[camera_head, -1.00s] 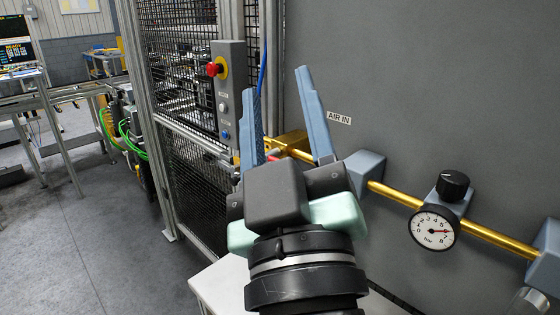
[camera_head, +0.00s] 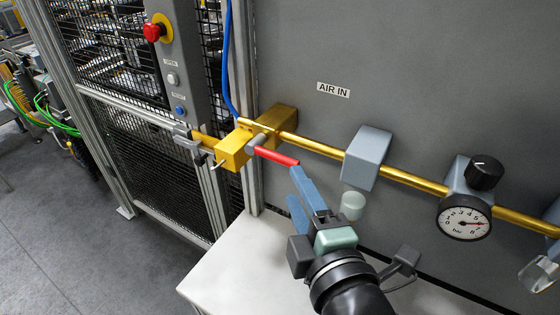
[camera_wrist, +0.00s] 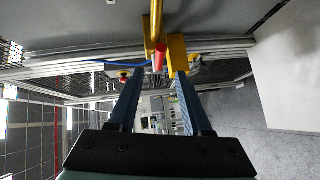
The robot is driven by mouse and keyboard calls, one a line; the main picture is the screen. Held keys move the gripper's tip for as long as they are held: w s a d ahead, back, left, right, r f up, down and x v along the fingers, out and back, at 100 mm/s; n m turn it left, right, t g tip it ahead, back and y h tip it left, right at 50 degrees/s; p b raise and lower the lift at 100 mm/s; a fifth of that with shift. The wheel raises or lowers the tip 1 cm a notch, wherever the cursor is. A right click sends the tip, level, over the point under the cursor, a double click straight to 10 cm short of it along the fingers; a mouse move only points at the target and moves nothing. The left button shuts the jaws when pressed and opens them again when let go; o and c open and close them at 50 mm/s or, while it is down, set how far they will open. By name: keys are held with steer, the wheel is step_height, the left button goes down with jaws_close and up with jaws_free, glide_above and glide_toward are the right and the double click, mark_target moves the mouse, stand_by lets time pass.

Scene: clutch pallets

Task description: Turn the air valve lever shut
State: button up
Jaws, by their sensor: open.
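The air valve is a yellow block (camera_head: 234,149) on the brass pipe below the "AIR IN" label. Its red lever (camera_head: 277,157) points right and slightly toward me, roughly along the pipe. My gripper (camera_head: 297,189) is open, with its blue fingers just below and right of the lever's free end. In the wrist view the red lever (camera_wrist: 160,58) shows end-on beyond the fingertips, between the lines of the two fingers (camera_wrist: 155,75). The yellow valve block (camera_wrist: 178,54) is beside it. I cannot tell whether a finger touches the lever.
A grey block (camera_head: 367,157) and a pressure gauge (camera_head: 465,217) with a black knob (camera_head: 484,173) sit along the pipe to the right. A white table top (camera_head: 245,265) lies below. A control post with a red button (camera_head: 154,31) and mesh fence stand left.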

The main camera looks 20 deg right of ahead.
mark_target(282, 163)
steer(key=w+p, duration=0.1)
steer(key=w, duration=0.2)
steer(key=w+f, duration=0.1)
steer(key=w, duration=0.2)
steer(key=w+d+p, duration=0.1)
steer(key=w, duration=0.2)
steer(key=shift+w+f+p, duration=0.15)
steer(key=shift+w+p, duration=0.2)
jaws_close()
stand_by(0.9)
